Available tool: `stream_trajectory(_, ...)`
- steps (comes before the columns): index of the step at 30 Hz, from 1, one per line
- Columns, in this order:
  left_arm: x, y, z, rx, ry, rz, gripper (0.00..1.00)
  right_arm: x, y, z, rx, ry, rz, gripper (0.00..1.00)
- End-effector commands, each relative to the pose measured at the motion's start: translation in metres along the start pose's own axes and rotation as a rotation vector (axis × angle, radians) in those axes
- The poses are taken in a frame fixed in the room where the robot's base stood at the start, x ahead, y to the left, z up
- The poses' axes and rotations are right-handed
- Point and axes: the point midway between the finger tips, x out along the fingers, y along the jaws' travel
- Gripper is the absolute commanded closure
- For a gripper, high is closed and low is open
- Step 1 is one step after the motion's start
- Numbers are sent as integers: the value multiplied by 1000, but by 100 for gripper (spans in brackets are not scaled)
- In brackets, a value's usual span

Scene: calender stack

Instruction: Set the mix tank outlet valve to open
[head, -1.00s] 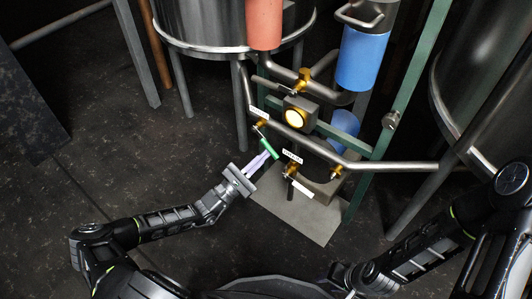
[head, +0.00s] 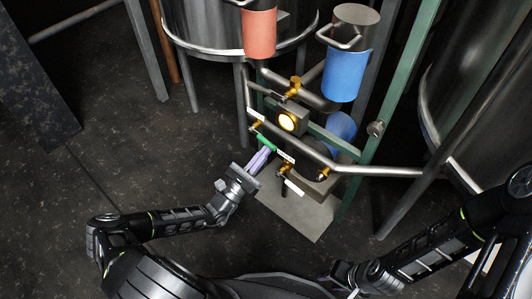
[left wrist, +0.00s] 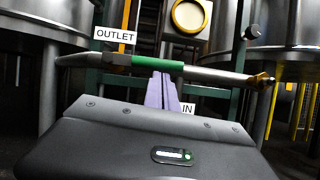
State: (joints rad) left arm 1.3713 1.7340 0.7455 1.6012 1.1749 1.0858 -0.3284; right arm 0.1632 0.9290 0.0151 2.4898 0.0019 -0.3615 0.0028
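The outlet valve's lever has a green grip (head: 266,143) and points down and to the right from its brass valve (head: 257,125). In the left wrist view the green grip (left wrist: 158,68) runs nearly level below a white OUTLET label (left wrist: 114,35). My left gripper (head: 265,152) is at the grip, with its pale purple fingers close together, side by side. In the left wrist view the fingertips (left wrist: 163,76) reach the grip's lower edge; contact is not certain. My right arm comes in at the right; its gripper end near the bottom is too dark to make out.
A blue cylinder (head: 345,72) and a red one (head: 260,33) stand above the pipes. A lit round gauge (head: 288,121) sits just above the lever. A steel pipe (head: 380,171) runs right, past a green frame post (head: 384,120). Floor at left is clear.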

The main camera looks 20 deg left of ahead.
Motion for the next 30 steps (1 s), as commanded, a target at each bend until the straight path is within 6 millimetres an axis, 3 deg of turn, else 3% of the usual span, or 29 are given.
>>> stream_trajectory(14,-6,0,1,2,-1,-1,100,-1,0,0,0,0,0,64)
stream_trajectory(25,-61,1,0,2,2,0,100,-6,-4,2,-2,-5,-2,64)
stream_trajectory(30,-77,0,0,1,0,0,100,-7,-4,2,-3,-6,-2,64)
